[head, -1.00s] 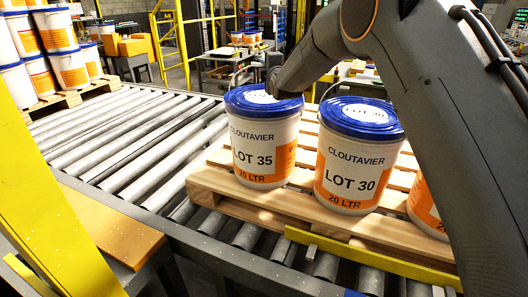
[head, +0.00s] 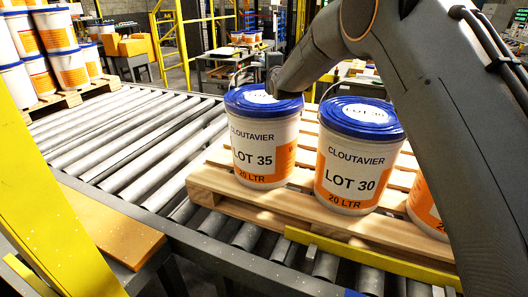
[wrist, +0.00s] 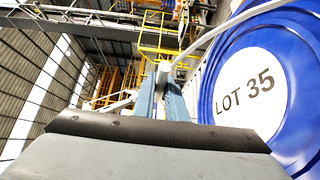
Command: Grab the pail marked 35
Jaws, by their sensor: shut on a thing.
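The pail marked LOT 35 (head: 264,140) is white with an orange band and a blue lid. It stands upright at the left corner of a wooden pallet (head: 222,188). In the wrist view its blue lid (wrist: 215,75) with the LOT 35 label fills the right side. My gripper (wrist: 163,72) shows there beside the lid, its blue-grey fingers shut on the pail's pale handle (wrist: 207,38), which is raised. In the head view my arm's end is behind the lid, and the fingertips are hidden.
The LOT 30 pail (head: 358,160) stands close on the right, and another pail (head: 425,208) is partly behind my arm. A roller conveyor (head: 130,140) runs left of the pallet. A yellow post (head: 50,200) stands at the near left. Stacked pails (head: 68,68) stand at the far left.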

